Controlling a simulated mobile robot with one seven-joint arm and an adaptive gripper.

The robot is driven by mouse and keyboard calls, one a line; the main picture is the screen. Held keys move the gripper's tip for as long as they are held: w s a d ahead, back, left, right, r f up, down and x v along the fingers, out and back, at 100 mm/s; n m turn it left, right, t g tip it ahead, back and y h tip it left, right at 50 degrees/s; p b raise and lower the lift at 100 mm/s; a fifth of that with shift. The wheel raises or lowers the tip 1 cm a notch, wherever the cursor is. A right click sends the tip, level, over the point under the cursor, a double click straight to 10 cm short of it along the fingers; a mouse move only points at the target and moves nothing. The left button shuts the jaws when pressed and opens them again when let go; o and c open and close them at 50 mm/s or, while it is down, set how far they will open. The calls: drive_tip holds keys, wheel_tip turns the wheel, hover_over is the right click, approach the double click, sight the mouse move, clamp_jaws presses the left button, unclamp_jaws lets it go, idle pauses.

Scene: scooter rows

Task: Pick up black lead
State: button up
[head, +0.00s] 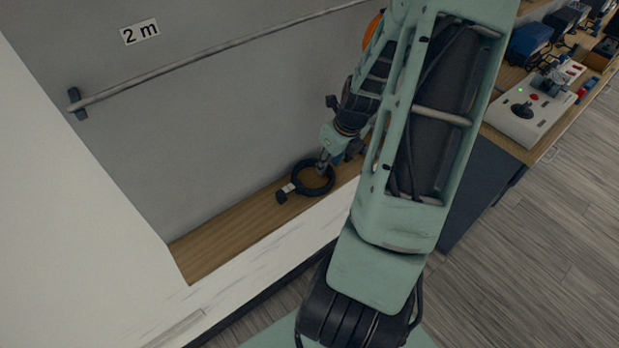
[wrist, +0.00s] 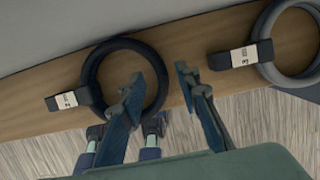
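The black lead (head: 313,192) is a coiled ring with a dark block and a white label. It lies on a narrow wooden shelf (head: 225,228) against the grey wall. In the wrist view the black lead (wrist: 92,65) is left of centre, its labelled block on its left side. My gripper (head: 323,165) is over the coil in the head view. In the wrist view my gripper (wrist: 162,83) is open; its left finger overlaps the ring's inside and its right finger is to the right of the ring. The coil's right side shows between the fingers. I cannot tell whether they touch it.
A grey coiled lead (wrist: 290,80) with a black labelled block lies right of the black one. A rail (head: 200,57) and a "2 m" sign (head: 140,32) are on the wall. A bench with a joystick box (head: 530,112) stands at the right.

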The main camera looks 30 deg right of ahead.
drive_tip(key=shift+w+f, duration=0.15)
drive_tip(key=shift+f, duration=0.55)
clamp_jaws()
